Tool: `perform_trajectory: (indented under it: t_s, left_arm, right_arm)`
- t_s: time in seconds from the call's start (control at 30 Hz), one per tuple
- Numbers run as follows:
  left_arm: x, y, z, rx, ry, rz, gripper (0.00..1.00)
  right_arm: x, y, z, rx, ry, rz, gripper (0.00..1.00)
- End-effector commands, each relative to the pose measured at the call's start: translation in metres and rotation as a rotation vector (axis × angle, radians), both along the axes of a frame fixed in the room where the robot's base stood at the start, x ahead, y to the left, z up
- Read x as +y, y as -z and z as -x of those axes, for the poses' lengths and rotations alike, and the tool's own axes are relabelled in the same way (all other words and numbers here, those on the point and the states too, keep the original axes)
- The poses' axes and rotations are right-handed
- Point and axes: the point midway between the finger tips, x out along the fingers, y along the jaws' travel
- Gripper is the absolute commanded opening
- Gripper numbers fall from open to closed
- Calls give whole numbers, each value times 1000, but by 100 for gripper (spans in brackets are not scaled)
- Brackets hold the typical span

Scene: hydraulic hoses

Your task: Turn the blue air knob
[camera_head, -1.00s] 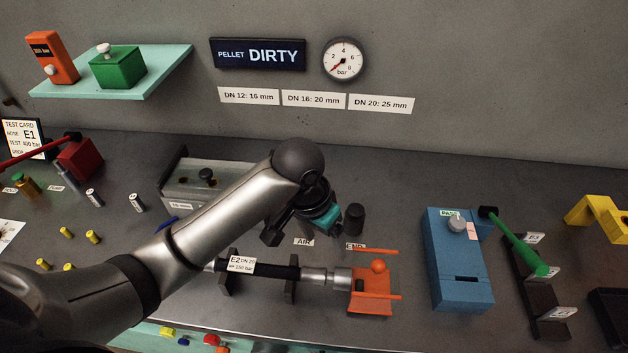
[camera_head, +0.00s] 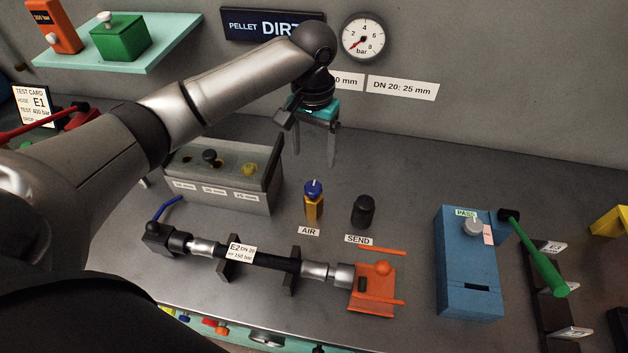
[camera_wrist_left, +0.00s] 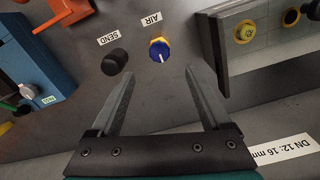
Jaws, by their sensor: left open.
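The blue air knob (camera_head: 314,187) sits on top of a yellow post (camera_head: 313,209) behind the AIR label (camera_head: 309,231). In the left wrist view the knob (camera_wrist_left: 159,50) shows from above with a white pointer line, beyond the fingertips and between their lines. My left gripper (camera_head: 314,158) is open and empty, fingers pointing down, above the knob and apart from it. Its two fingers also show in the left wrist view (camera_wrist_left: 166,78). My right gripper is not seen.
The black SEND knob (camera_head: 362,211) stands just right of the air knob. A grey box with holes (camera_head: 228,190) stands to the left. A hose (camera_head: 265,259) lies in front, clamped near an orange block (camera_head: 372,300). A blue box (camera_head: 466,265) stands right. The wall gauge (camera_head: 364,37) hangs behind.

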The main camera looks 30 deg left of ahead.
Motion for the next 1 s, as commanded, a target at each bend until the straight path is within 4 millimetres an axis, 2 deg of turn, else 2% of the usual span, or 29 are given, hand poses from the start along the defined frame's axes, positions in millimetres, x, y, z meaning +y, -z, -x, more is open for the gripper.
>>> perform_trajectory:
  t_s: [0.03,0.2,0.43,0.6,0.9,1.0]
  left_arm:
    - [0,14,1,5,0,-1,81]
    - [0,51,1,3,0,-1,81]
    - [0,88,0,1,0,-1,81]
    - [0,100,0,-1,2,-1,81]
    - [0,102,0,-2,2,0,81]
    - [0,102,0,-2,2,0,71]
  right_arm:
    - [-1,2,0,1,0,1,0]
    - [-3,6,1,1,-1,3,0]
    - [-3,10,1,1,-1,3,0]
    - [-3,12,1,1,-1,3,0]
    - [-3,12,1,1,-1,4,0]
    - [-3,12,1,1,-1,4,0]
